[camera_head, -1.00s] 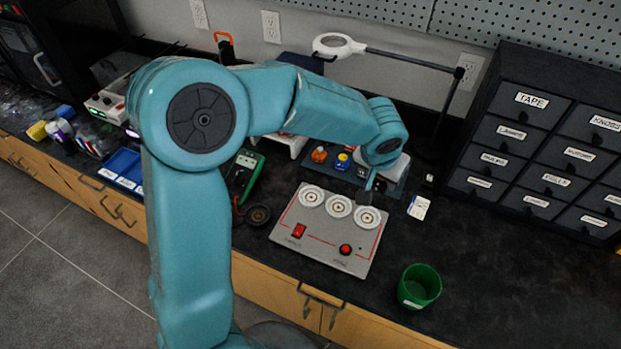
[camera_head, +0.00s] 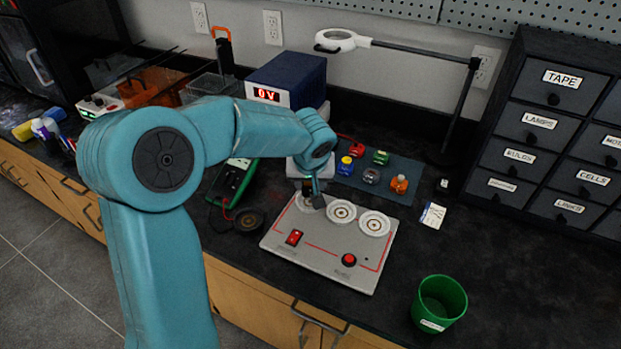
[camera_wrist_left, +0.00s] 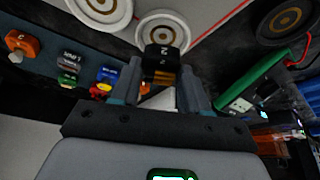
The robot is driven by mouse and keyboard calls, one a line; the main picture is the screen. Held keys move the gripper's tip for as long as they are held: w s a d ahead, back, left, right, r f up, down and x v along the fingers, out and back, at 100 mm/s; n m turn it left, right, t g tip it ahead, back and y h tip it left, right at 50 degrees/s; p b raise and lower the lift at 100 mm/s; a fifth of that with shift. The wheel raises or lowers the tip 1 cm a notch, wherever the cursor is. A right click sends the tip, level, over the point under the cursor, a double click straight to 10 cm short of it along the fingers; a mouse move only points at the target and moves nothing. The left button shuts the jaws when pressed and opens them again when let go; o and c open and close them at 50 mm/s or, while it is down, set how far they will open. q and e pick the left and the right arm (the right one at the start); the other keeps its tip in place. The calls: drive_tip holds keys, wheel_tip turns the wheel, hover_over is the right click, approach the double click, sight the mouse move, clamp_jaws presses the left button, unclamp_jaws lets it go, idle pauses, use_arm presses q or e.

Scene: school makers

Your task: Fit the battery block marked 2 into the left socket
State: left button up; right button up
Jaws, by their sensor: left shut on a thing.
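My left gripper (camera_head: 317,198) is shut on a dark block marked 2 (camera_wrist_left: 163,56), whose front carries a brownish band. The grey panel (camera_head: 325,255) has three white round sockets in a row. My gripper is at the left socket (camera_head: 305,205), partly covering it. In the left wrist view the block overlaps the near edge of this socket (camera_wrist_left: 165,22); I cannot tell whether it touches. The middle socket (camera_head: 341,211) and right socket (camera_head: 374,223) look empty. My right gripper is not in view.
A blue mat (camera_head: 405,172) with several small coloured blocks lies behind the panel. A green meter (camera_head: 233,180) and dark disc (camera_head: 249,221) are at its left. A green cup (camera_head: 439,302) stands front right. A magnifier lamp (camera_head: 345,41) overhangs the back.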

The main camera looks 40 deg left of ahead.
sight(310, 190)
use_arm(q)
drive_tip(key=shift+f+b, duration=0.35)
drive_tip(key=shift+f, duration=0.65)
drive_tip(key=shift+b, duration=0.35)
drive_tip(key=shift+b, duration=0.3)
idle(0.4)
drive_tip(key=shift+f+b, duration=0.7)
drive_tip(key=shift+b, duration=0.05)
drive_tip(key=o, duration=0.8)
drive_tip(key=shift+r, duration=0.1)
drive_tip(key=shift+s, duration=0.1)
